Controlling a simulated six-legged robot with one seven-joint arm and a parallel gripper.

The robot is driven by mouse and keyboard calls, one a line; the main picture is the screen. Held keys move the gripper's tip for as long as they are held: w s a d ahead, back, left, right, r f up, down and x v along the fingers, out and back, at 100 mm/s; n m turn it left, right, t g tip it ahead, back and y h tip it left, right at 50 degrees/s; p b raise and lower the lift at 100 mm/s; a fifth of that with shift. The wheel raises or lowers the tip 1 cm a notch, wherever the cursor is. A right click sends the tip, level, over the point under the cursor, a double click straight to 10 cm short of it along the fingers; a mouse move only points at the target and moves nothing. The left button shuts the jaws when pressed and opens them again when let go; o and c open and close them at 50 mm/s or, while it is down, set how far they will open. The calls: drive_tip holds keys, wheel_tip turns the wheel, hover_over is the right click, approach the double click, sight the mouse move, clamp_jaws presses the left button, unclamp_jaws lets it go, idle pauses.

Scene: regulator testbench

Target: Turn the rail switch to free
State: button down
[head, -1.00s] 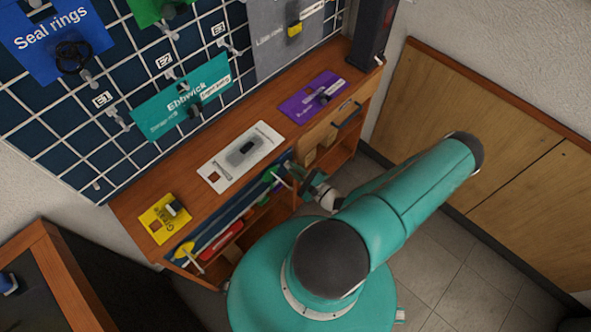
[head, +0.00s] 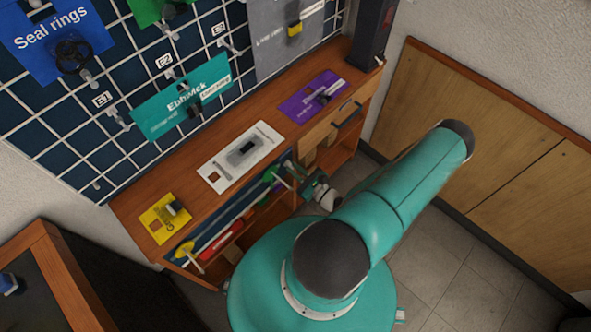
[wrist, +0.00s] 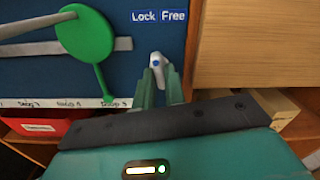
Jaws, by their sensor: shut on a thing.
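The rail switch (wrist: 156,60) is a small light-grey lever with a blue dot, on a dark blue panel (wrist: 30,78) in the wrist view. It stands nearly upright below the "Lock Free" label (wrist: 159,16), leaning slightly left at its tip. My gripper (wrist: 159,76) is shut on the switch, its two green fingers on either side of it. In the head view my gripper (head: 318,186) is at the front of the wooden bench, by the panel's right end. The arm partly hides the switch there.
A green disc pointer (wrist: 84,34) on a grey rail (wrist: 122,44) is left of the switch. A wooden drawer front (wrist: 255,45) is close on the right. A red bin (wrist: 40,128) is below the panel. White, yellow and purple cards lie on the bench top (head: 190,181).

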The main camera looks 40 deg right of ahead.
drive_tip(key=m, duration=0.5)
drive_tip(key=shift+m, duration=0.4)
drive_tip(key=m, duration=0.5)
drive_tip(key=shift+a+m, duration=0.1)
drive_tip(key=shift+m, duration=0.2)
drive_tip(key=c, duration=1.5)
unclamp_jaws()
drive_tip(key=shift+o, duration=0.2)
drive_tip(key=shift+s, duration=0.1)
